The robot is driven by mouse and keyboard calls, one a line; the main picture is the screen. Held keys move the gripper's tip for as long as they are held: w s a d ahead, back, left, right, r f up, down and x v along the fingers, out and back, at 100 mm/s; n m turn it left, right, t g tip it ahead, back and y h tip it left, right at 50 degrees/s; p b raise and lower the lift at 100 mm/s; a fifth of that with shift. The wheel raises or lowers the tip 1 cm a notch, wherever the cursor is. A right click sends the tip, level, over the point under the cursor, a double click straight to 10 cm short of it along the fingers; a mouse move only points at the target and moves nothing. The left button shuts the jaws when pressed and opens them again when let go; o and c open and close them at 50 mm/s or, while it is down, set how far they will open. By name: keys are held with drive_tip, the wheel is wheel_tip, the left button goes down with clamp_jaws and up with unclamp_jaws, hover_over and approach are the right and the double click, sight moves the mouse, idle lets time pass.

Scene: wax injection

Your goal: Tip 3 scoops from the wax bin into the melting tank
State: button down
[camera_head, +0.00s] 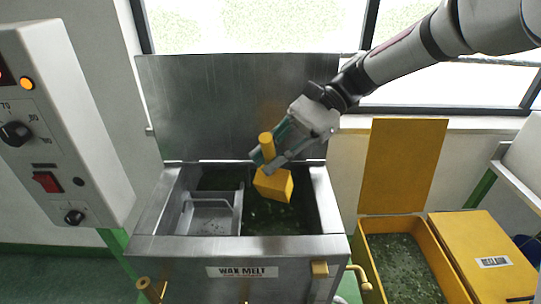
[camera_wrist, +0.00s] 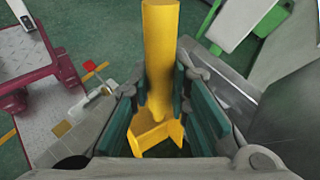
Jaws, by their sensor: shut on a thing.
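My gripper (camera_head: 275,150) is shut on the handle of a yellow scoop (camera_head: 273,186) and holds it over the melting tank (camera_head: 272,243), which is labelled WAX MELT. The tank lid stands open behind it. Dark green wax shows in the tank's right part, below the scoop. In the wrist view the yellow handle runs between the green finger pads, with the scoop (camera_wrist: 156,134) beyond them. Whether wax is in the scoop cannot be told. The wax bin (camera_head: 358,262), a yellow box with its lid up, stands right of the tank and holds green wax.
A grey tray (camera_head: 208,216) sits in the tank's left part. A control panel (camera_head: 55,125) with knobs and a red switch stands at the left. A closed yellow bin (camera_head: 482,250) adjoins the wax bin. Windows line the back wall.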

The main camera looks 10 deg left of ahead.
drive_tip(key=shift+b, duration=0.4)
drive_tip(key=shift+s+t+p, duration=0.3)
drive_tip(key=shift+s+p, duration=0.1)
drive_tip(key=shift+s, duration=0.15)
drive_tip(key=s+f+n+t+h+p, duration=0.1)
drive_tip(key=s+f+n+t+p, duration=0.2)
drive_tip(key=s+t+p, duration=0.3)
drive_tip(key=shift+a+f+t+h, duration=0.4)
drive_tip(key=shift+f+t, duration=0.2)
drive_tip(key=shift+t, duration=0.3)
idle(0.6)
